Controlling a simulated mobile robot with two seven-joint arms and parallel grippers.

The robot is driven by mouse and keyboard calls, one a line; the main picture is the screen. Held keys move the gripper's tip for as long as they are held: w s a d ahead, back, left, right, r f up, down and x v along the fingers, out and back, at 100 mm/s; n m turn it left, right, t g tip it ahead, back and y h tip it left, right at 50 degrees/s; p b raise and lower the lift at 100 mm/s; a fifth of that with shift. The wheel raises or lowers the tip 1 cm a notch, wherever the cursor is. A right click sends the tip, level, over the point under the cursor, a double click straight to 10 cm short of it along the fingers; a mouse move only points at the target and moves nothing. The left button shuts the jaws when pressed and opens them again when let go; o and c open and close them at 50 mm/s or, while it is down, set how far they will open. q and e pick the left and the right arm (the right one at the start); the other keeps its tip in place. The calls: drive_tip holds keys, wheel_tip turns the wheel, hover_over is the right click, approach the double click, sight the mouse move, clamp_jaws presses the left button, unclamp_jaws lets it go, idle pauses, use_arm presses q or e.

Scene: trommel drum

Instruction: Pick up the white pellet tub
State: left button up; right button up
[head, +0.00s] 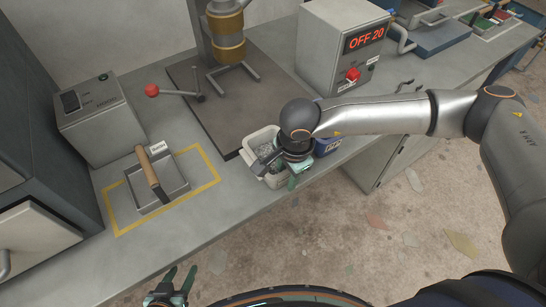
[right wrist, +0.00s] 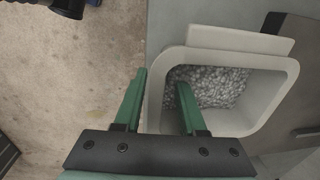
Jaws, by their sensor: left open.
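The white pellet tub (head: 247,158) stands near the front edge of the bench in the head view, partly hidden by my right arm. In the right wrist view the tub (right wrist: 272,120) is open-topped, with grey pellets (right wrist: 215,85) inside. My right gripper (right wrist: 160,85) is open over its near side: one green finger is outside the wall and the other over the inside, with gaps to the wall. In the head view this gripper (head: 293,173) is partly hidden by its wrist. My left gripper (head: 178,281) is open and empty, low in front of the bench.
A blue container (head: 328,145) stands right beside the tub. A grey scale-like box (head: 98,115) and a box with a red "OFF 20" display (head: 343,48) stand further back.

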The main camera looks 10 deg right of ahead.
drive_tip(key=shift+f, duration=0.5)
clamp_jaws()
drive_tip(key=shift+w+r, duration=0.1)
idle(1.0)
